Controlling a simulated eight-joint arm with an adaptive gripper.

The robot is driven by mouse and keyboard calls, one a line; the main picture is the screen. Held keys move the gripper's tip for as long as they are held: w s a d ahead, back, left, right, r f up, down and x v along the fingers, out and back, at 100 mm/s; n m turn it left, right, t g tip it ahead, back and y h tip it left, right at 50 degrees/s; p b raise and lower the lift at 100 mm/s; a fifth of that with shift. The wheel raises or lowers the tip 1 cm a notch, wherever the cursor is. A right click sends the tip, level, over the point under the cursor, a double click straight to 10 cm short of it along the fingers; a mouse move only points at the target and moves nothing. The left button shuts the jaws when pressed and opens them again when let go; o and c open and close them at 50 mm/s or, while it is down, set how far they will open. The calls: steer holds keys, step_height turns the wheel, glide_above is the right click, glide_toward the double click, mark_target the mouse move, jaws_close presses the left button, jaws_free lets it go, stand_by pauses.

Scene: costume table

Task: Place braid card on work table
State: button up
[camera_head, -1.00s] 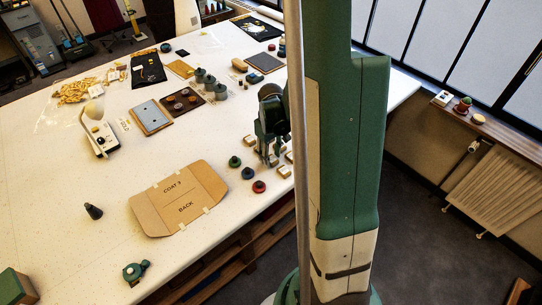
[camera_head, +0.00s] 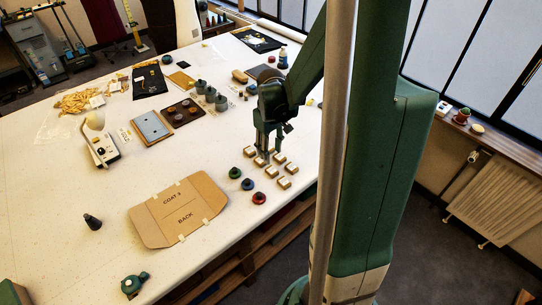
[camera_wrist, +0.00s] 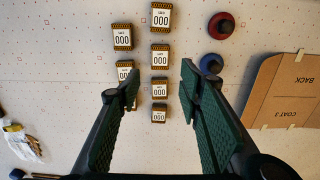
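Several small blocks (camera_head: 285,183) with white tops stand in rows on the white work table (camera_head: 60,190). In the wrist view they carry "000" labels (camera_wrist: 160,91) with dark and gold striped edges. They may be the braid cards; I cannot read that name on them. My gripper (camera_head: 265,152) points down at the far-left end of these blocks. In the wrist view my gripper (camera_wrist: 160,77) is open with nothing held. Its left finger partly covers one block. I cannot tell how high the fingertips are above the blocks.
A cardboard pattern (camera_head: 165,222) marked "COAT 3 BACK" lies at the front. Green, blue and red round pieces (camera_head: 259,198) sit between it and the blocks. Grey-green cylinders (camera_head: 211,96) stand behind my gripper. The table's left front is mostly clear.

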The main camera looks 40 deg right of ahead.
steer(key=shift+r, duration=1.05)
steer(key=shift+r, duration=0.1)
steer(key=s+a+r+t, duration=0.2)
steer(key=a+r, duration=0.4)
steer(key=a, duration=0.3)
steer(key=s+a+r+t, duration=0.2)
steer(key=s+a+r, duration=0.3)
steer(key=a, duration=0.4)
steer(key=s+a+r+t, duration=0.3)
steer(key=a+r, duration=0.4)
steer(key=a, duration=0.2)
steer(key=shift+s+r, duration=0.15)
steer(key=shift+r, duration=0.15)
